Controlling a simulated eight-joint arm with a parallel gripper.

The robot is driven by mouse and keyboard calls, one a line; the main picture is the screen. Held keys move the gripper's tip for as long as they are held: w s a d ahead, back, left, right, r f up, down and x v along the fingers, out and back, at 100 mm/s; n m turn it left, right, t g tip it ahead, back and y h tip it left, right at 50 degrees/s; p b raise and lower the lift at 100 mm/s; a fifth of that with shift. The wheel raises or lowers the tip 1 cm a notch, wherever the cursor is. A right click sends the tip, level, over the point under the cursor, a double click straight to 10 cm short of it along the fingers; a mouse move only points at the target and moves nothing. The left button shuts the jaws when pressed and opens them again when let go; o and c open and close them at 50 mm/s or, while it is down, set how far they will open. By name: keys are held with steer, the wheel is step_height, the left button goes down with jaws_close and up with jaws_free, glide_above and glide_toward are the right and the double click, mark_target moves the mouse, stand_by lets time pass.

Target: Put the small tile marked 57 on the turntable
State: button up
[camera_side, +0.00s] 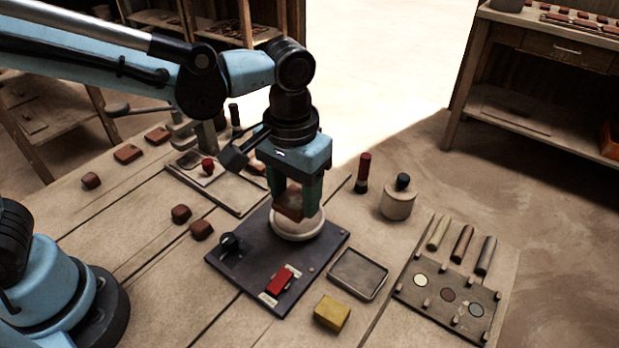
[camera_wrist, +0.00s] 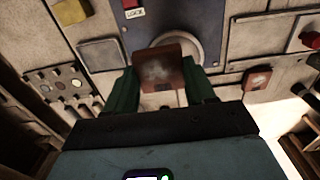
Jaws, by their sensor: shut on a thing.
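My gripper (camera_side: 298,200) has its green fingers closed on a reddish-brown tile (camera_side: 288,207). In the wrist view my gripper (camera_wrist: 161,90) has one finger on each side of the tile (camera_wrist: 160,74). A pale mark shows on its face, but I cannot read a number. The round whitish turntable (camera_side: 298,235) sits on a dark plate (camera_side: 240,272). The tile is directly over or at the turntable, and I cannot tell whether they touch. In the wrist view the tile covers part of the turntable (camera_wrist: 197,48).
The dark plate also carries a black knob (camera_side: 229,242) and a red block (camera_side: 280,280). Beside it are a shallow tray (camera_side: 358,274), a yellow block (camera_side: 332,314), a jar (camera_side: 398,203) and a red-topped stick (camera_side: 363,172). Several brown tiles (camera_side: 201,230) lie to the left.

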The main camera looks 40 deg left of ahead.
mark_target(296, 186)
steer(key=w+a+f, duration=0.2)
steer(key=w, duration=0.1)
steer(key=shift+f, duration=2.1)
steer(key=shift+f, duration=0.1)
steer(key=o, duration=1.1)
steer(key=shift+c, duration=0.2)
